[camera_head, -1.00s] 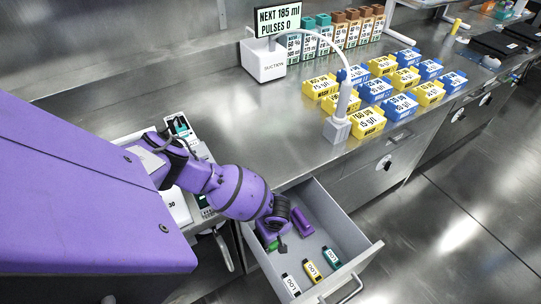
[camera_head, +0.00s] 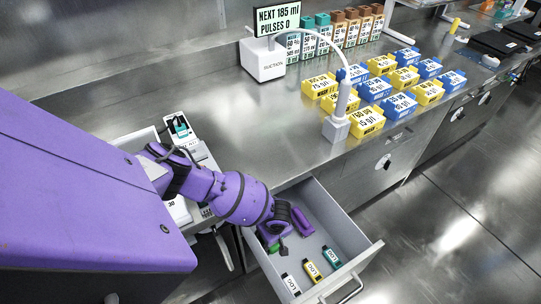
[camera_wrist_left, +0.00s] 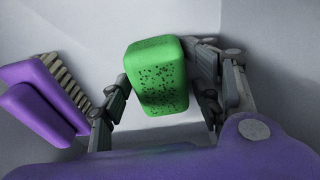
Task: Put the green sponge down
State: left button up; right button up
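The green sponge (camera_wrist_left: 157,78) is a speckled block between the fingers of my left gripper (camera_wrist_left: 160,90) in the left wrist view. A finger lies against each side of it, and it looks slightly tilted. In the head view my left gripper (camera_head: 276,226) is inside the open grey drawer (camera_head: 352,238), near its back left. Only a small green part of the sponge (camera_head: 273,247) shows there; my gripper hides the rest. I cannot tell whether the sponge touches the drawer floor. My right gripper is not in view.
A purple brush (camera_head: 302,222) lies in the drawer beside my gripper, and its bristles show in the wrist view (camera_wrist_left: 66,82). Labelled white, yellow and green items (camera_head: 312,271) lie near the drawer front. The counter above holds a suction unit (camera_head: 264,62) and several labelled boxes.

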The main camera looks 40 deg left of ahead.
pick_arm(q)
jog(key=shift+f, duration=0.15)
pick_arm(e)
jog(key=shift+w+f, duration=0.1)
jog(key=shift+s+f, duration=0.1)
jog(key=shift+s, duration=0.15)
pick_arm(q)
jog(key=shift+a+r, duration=0.1)
jog(key=shift+r, duration=0.1)
jog(key=shift+w+r, duration=0.1)
jog(key=shift+r, duration=0.2)
notch_tip(320, 180, up, 12)
jog(key=s+d+p, duration=0.1)
jog(key=p, duration=0.1)
jog(key=shift+d, duration=0.2)
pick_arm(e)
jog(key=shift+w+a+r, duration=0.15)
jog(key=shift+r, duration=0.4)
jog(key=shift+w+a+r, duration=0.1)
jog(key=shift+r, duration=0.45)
pick_arm(q)
jog(key=shift+d, duration=0.1)
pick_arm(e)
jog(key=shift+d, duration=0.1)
